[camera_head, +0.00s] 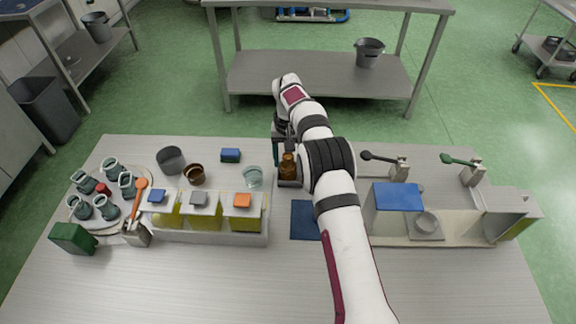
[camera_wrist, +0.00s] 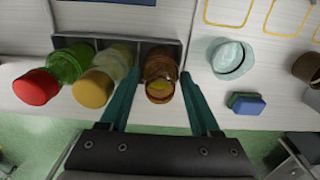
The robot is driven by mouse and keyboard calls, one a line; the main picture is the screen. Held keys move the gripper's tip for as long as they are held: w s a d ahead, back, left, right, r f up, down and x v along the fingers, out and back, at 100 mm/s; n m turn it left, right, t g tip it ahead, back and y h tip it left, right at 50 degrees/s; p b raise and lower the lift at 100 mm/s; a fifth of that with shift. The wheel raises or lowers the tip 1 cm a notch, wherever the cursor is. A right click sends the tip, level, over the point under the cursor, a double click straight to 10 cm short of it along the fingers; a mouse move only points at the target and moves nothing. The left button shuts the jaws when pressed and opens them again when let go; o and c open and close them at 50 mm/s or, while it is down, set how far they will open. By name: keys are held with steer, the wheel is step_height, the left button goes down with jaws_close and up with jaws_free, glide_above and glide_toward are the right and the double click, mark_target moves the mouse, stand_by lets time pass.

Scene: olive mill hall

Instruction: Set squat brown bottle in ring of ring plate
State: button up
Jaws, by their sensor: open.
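The squat brown bottle (camera_head: 288,168) stands upright at one end of a grey rack (camera_head: 290,184), left of my arm. In the wrist view the brown bottle (camera_wrist: 160,75) lies between the two teal fingers of my gripper (camera_wrist: 160,103), which is open with a finger to each side. I cannot tell whether either finger touches it. A pale square plate (camera_head: 426,236) with a round grey piece on it, possibly the ring plate, lies right of my arm beside a blue-topped box. Any ring opening is too small to make out.
In the wrist view, a red-capped green bottle (camera_wrist: 38,86) and a yellow-capped bottle (camera_wrist: 93,87) stand beside the brown one. A clear glass (camera_head: 252,177) and blue block (camera_head: 230,155) are close by. The blue-topped box (camera_head: 397,197) stands between my arm and the plate.

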steer(key=shift+f, duration=0.1)
steer(key=c, duration=0.6)
steer(key=shift+r, duration=3.3)
steer(key=shift+r, duration=0.15)
